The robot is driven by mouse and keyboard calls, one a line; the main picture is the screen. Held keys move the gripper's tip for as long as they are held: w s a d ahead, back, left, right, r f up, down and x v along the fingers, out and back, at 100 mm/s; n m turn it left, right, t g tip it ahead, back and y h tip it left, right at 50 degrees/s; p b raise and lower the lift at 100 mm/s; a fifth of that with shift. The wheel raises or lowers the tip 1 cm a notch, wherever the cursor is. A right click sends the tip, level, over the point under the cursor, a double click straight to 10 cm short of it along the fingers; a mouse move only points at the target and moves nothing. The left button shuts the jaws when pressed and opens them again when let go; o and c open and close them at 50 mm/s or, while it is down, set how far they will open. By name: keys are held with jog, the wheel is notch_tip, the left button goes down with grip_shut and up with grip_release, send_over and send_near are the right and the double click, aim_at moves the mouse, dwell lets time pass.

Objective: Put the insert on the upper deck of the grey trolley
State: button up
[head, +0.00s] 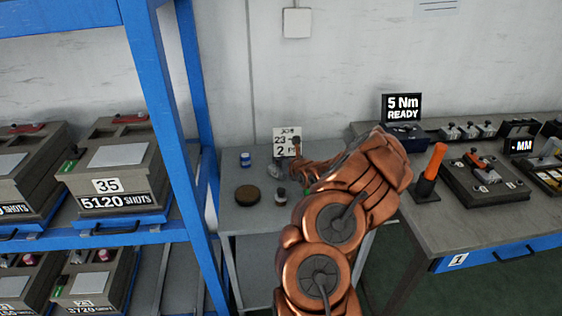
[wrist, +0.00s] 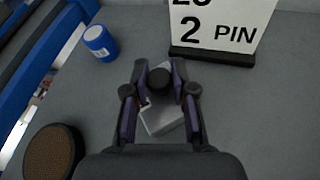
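My gripper (wrist: 159,76) points down over a grey top in the wrist view, its fingers drawn in on a small piece. That piece, which I take as the insert (wrist: 159,79), shows a dark round end between the fingertips. A light grey block-like part (wrist: 162,118) shows below it between the fingers; I cannot tell if it is the same piece or whether it touches the surface. The grey trolley's upper deck (head: 235,218) is the grey top at centre left in the head view. There my copper arm hides part of it, and the gripper is too small to read.
A card marked 2 PIN (wrist: 222,28) stands just behind the gripper. A blue jar (wrist: 100,42) and a brown round disc (wrist: 52,152) stand to the left. A blue rack (head: 165,110) borders the deck; a workbench (head: 430,225) with tools lies right. Deck right of the gripper looks clear.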

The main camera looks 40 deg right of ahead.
jog(key=o, duration=0.4)
jog(key=shift+r, duration=0.15)
jog(key=shift+v, duration=0.9)
jog(key=shift+b+v, duration=1.25)
jog(key=shift+v, duration=3.9)
